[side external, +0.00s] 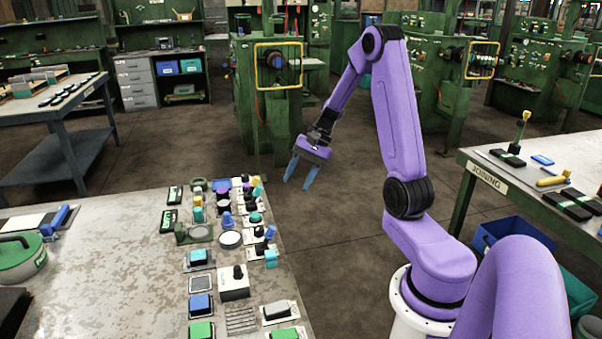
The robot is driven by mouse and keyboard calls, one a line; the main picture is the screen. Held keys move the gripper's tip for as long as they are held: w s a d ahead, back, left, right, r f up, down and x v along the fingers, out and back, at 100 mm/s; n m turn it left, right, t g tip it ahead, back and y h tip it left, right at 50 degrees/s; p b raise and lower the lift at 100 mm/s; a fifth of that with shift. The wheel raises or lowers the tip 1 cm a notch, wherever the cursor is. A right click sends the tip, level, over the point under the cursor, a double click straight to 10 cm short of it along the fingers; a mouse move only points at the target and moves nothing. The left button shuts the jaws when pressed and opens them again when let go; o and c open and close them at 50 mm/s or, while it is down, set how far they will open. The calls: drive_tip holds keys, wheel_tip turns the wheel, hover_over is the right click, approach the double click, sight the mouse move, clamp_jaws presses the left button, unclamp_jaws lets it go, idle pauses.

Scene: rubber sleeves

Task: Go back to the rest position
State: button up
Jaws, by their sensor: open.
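My gripper (302,172) has blue fingers that point down and stand apart. It is open, with nothing between the fingers. It hangs in the air to the right of the table's (120,260) far right edge, over what looks like open floor. My purple arm reaches up from its base and bends down to the gripper. I cannot make out any rubber sleeves for sure at this size.
The table's right side carries a crowded group of buttons and knobs, among them a blue button (200,303) and a white box with a black knob (233,284). A bench labelled "JOINING" (487,178) stands at right. Green machines stand behind. The floor between is clear.

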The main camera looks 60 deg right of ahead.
drive_tip(key=shift+s+d+r, duration=0.2)
drive_tip(key=shift+d+r, duration=0.15)
drive_tip(key=shift+r, duration=0.25)
drive_tip(key=s+a+r+n+g+h, duration=0.1)
drive_tip(key=s+a+n+g, duration=0.15)
drive_tip(key=a+n, duration=0.5)
drive_tip(key=s+a+r+n+g+h, duration=0.15)
drive_tip(key=s+a+n, duration=0.25)
drive_tip(key=a, duration=0.7)
drive_tip(key=s+a+n+h, duration=0.1)
drive_tip(key=s+a+n, duration=0.1)
drive_tip(key=s+n, duration=0.2)
drive_tip(key=s+a+r+n+t+h, duration=0.1)
drive_tip(key=s+a+n, duration=0.1)
drive_tip(key=s+n, duration=0.3)
drive_tip(key=s+a+n+h, duration=0.1)
drive_tip(key=s+a+n, duration=0.1)
drive_tip(key=s+n, duration=0.3)
drive_tip(key=s, duration=0.2)
drive_tip(key=shift+s+a+r, duration=0.15)
drive_tip(key=shift+s+a, duration=0.1)
drive_tip(key=shift+s, duration=0.1)
